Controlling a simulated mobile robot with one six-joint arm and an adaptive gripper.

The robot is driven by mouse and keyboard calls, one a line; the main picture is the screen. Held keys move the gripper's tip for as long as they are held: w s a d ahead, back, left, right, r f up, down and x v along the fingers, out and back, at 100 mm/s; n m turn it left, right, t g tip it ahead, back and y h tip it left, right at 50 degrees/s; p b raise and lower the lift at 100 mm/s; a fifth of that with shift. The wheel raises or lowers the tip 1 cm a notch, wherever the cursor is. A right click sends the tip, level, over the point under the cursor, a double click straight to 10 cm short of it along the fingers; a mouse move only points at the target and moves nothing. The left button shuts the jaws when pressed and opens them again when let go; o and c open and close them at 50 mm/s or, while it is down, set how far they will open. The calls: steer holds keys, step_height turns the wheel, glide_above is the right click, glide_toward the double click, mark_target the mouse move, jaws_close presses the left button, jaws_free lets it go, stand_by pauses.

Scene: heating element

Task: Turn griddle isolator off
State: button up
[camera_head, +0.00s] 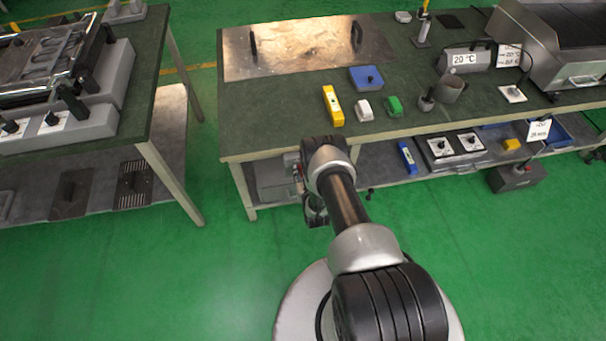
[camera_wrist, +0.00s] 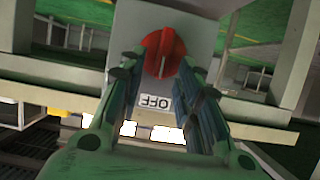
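The isolator's round red knob (camera_wrist: 164,53) sits on a light grey box (camera_wrist: 205,20) in the wrist view. Its raised grip runs roughly up and down in the picture, with the lower end towards a white OFF label (camera_wrist: 156,102) that appears upside down. I cannot tell which end of the grip is the pointer. My gripper (camera_wrist: 160,66) has its two fingers apart, one on each side of the knob. Contact between the fingertips and the knob is not clear. In the head view, my arm covers the knob at the front table edge.
A green-topped table (camera_head: 280,100) carries a metal plate (camera_head: 300,45), a yellow block (camera_head: 333,106) and a blue block (camera_head: 367,78). A lower shelf holds a control panel (camera_head: 452,147). Another bench (camera_head: 140,80) stands at left. The green floor between the benches is clear.

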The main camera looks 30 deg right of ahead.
steer(key=shift+c, duration=0.4)
jaws_close()
steer(key=shift+a, duration=0.1)
steer(key=shift+w+a+n+h, duration=0.1)
steer(key=shift+a+n+h, duration=0.15)
steer(key=shift+n, duration=0.3)
steer(key=shift+a+n+h, duration=0.1)
steer(key=shift+n+h, duration=0.25)
steer(key=shift+n, duration=0.2)
steer(key=shift+w+a+f+n+g+h, duration=0.1)
steer(key=shift+a+n+g+h, duration=0.1)
steer(key=shift+n+h, duration=0.2)
steer(key=shift+a+f+n+g+h, duration=0.15)
steer(key=shift+n+h, duration=0.15)
steer(key=shift+n, duration=0.2)
steer(key=shift+w+a+f+n+h, duration=0.15)
steer(key=shift+n+h, duration=0.3)
steer(key=shift+n, duration=0.3)
steer(key=shift+s+a+f+n+h, duration=0.1)
steer(key=shift+a+f+n+h, duration=0.1)
steer(key=shift+n+h, duration=0.4)
steer(key=shift+w+a+f+n+h, duration=0.15)
steer(key=shift+n+h, duration=0.2)
steer(key=shift+n, duration=0.5)
steer(key=shift+s, duration=0.1)
